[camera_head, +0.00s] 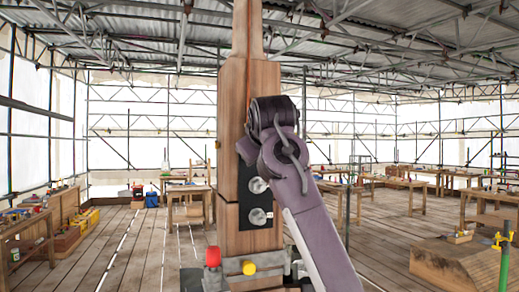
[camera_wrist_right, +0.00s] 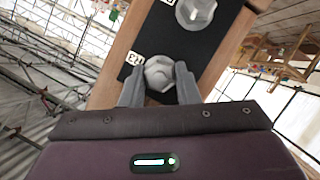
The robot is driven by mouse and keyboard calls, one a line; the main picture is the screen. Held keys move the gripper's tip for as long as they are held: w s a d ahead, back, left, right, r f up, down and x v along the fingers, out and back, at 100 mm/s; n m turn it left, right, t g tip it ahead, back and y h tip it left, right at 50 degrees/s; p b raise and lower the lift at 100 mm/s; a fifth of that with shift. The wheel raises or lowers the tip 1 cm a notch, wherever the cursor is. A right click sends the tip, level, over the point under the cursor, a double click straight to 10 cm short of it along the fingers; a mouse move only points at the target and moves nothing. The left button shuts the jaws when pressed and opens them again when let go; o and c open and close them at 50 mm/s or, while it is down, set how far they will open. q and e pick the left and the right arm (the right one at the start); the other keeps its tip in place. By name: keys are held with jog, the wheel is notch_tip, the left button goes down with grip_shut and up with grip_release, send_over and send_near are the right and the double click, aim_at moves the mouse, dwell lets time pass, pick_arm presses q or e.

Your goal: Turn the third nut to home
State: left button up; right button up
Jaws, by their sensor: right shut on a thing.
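A wooden post (camera_head: 235,95) stands upright in the middle of the head view. A black plate (camera_head: 245,200) on its face carries two visible hex nuts, an upper one (camera_head: 257,185) and a lower one (camera_head: 258,217). My right arm covers the plate's top. In the right wrist view, the fingers of my right gripper (camera_wrist_right: 159,82) are shut on a silver hex nut (camera_wrist_right: 159,71), one on each side. Another nut (camera_wrist_right: 195,11) sits farther up that view on the same plate, apart from the fingers. My left gripper is not in view.
Workbenches (camera_head: 188,192) stand well behind on a plank floor. A green stand (camera_head: 504,255) is at far right.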

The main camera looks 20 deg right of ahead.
jog(key=m+y, duration=0.3)
jog(key=m, duration=0.1)
jog(key=m+y, duration=0.3)
jog(key=m, duration=0.2)
jog(key=f+m+t+y, duration=0.1)
jog(key=m+y, duration=0.2)
jog(key=m, duration=0.2)
jog(key=shift+w+d, duration=0.1)
jog(key=shift+d, duration=0.2)
dwell(0.4)
jog(key=shift+r, duration=0.1)
dwell(0.4)
jog(key=o, duration=1)
jog(key=shift+d+r, duration=0.1)
jog(key=shift+r, duration=0.05)
jog(key=shift+c, duration=0.2)
